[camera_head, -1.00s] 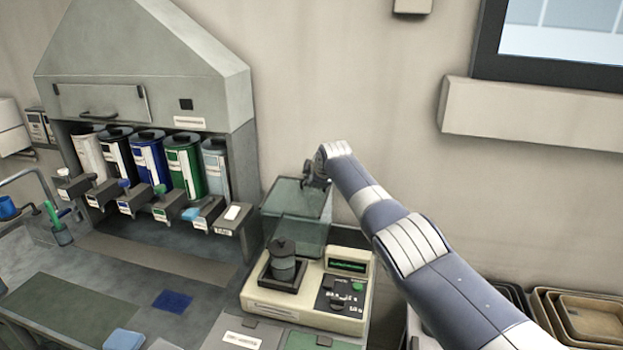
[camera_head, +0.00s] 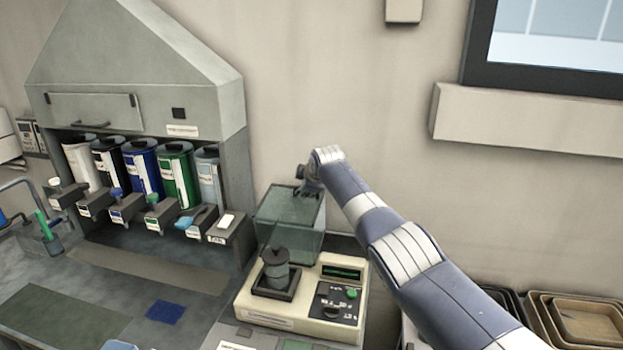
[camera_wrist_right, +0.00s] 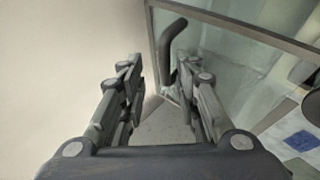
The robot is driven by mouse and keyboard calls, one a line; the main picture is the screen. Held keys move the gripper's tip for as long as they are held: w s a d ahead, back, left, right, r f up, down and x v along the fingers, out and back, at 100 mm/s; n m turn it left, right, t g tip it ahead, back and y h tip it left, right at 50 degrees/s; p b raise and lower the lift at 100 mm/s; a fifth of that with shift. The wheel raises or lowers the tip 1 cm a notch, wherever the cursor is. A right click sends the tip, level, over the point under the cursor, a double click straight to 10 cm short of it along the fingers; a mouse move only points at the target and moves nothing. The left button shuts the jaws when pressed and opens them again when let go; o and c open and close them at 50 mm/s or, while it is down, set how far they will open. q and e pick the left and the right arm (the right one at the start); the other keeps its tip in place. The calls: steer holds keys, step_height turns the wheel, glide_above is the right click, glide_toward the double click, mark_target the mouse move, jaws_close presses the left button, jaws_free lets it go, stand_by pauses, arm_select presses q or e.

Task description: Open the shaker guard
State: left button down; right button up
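The shaker (camera_head: 300,295) is a cream machine with a dark lidded pot (camera_head: 276,270) on its platform. Its guard (camera_head: 290,222) is a clear greenish box tipped back behind the pot, so the pot stands uncovered. My right gripper (camera_head: 308,186) is at the guard's upper back edge, partly hidden by my arm. In the right wrist view, its two fingers (camera_wrist_right: 158,72) are spread apart with nothing clamped between them. The guard's dark curved handle (camera_wrist_right: 170,50) lies close to the right finger; I cannot tell whether they touch. My left gripper is out of view.
A grey dispenser hood (camera_head: 135,75) with several coloured canisters stands left of the shaker. The wall is close behind the guard. Stacked brown trays (camera_head: 580,320) sit at the lower right. A blue pad (camera_head: 165,311) lies on the bench.

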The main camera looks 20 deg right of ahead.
steer(key=v, duration=1.2)
stand_by(0.4)
stand_by(0.4)
